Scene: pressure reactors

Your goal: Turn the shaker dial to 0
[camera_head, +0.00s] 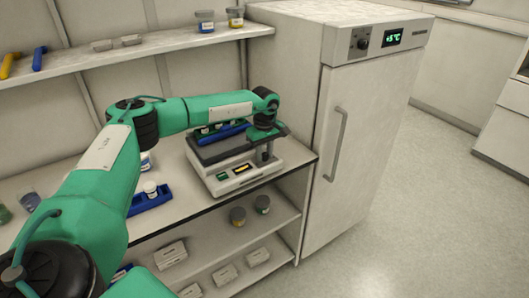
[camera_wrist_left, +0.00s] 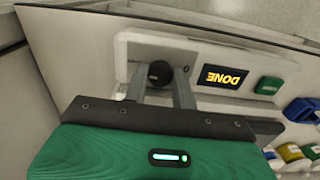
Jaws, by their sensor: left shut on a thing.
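The shaker (camera_head: 216,187) is a pale bench unit on the counter, beside the fridge, with a dark platform on top. Its front panel carries a lit display (camera_wrist_left: 224,78) reading "DONE", upside down in the wrist view, and a green button (camera_wrist_left: 269,86). The round black shaker dial (camera_wrist_left: 159,72) sits on the panel between my left fingertips. My left gripper (camera_wrist_left: 160,85) is shut on the dial; it also shows in the head view (camera_head: 265,154) at the right end of the panel. The dial's setting cannot be read. My right gripper is out of view.
A blue rack (camera_head: 222,132) with vials is on the shaker platform. Another blue rack (camera_head: 150,203) with a white-capped vial stands left of it. A tall fridge (camera_head: 350,150) stands close on the right. Jars and boxes sit on the lower shelves (camera_head: 232,240).

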